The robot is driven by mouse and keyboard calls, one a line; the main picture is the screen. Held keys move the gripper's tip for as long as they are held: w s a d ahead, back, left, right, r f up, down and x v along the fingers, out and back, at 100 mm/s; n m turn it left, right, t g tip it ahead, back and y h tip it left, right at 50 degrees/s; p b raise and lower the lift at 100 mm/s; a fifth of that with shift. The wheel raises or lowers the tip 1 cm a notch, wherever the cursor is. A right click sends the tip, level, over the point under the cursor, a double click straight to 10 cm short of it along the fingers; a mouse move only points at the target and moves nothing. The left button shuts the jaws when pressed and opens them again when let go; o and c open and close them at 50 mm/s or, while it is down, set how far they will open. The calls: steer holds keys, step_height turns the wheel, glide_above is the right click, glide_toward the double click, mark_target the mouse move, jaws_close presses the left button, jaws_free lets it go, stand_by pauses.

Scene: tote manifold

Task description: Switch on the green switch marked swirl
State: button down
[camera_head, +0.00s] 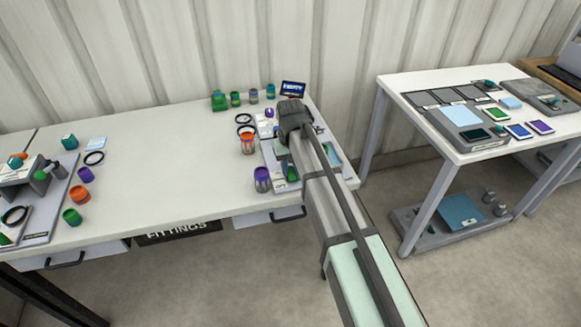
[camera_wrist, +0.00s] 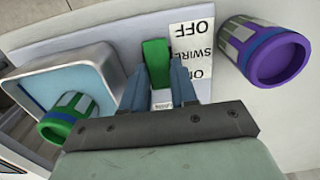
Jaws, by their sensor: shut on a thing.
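The green switch (camera_wrist: 156,62) stands up between my fingers in the wrist view, beside a white label (camera_wrist: 192,48). The label reads upside down, with OFF at the top, SWIRL in the middle and ON at the bottom. My gripper (camera_wrist: 158,84) is shut on the green switch, one blue-grey finger on each side. The lever's visible end lies toward the OFF end of the label; its base is hidden by my fingers. In the head view my gripper (camera_head: 292,125) is over the right end of the long table, and I cannot make out the switch there.
A purple-ended cup (camera_wrist: 262,52) lies close right of the label. A green-ended cup (camera_wrist: 66,118) sits left, at a blue tray (camera_wrist: 62,82). In the head view an orange cup (camera_head: 248,145) stands left of my gripper. The middle of the long table (camera_head: 165,150) is clear.

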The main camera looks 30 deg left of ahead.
steer(key=shift+w+a+g+h, duration=0.25)
steer(key=shift+g+h, duration=0.45)
steer(key=shift+d, duration=0.1)
steer(key=c, duration=0.9)
jaws_free()
steer(key=r, duration=0.4)
steer(key=w+a+r, duration=0.1)
steer(key=r, duration=0.6)
steer(key=shift+w+a+r, duration=0.3)
steer(key=shift+w+a, duration=0.05)
steer(key=shift+a, duration=0.05)
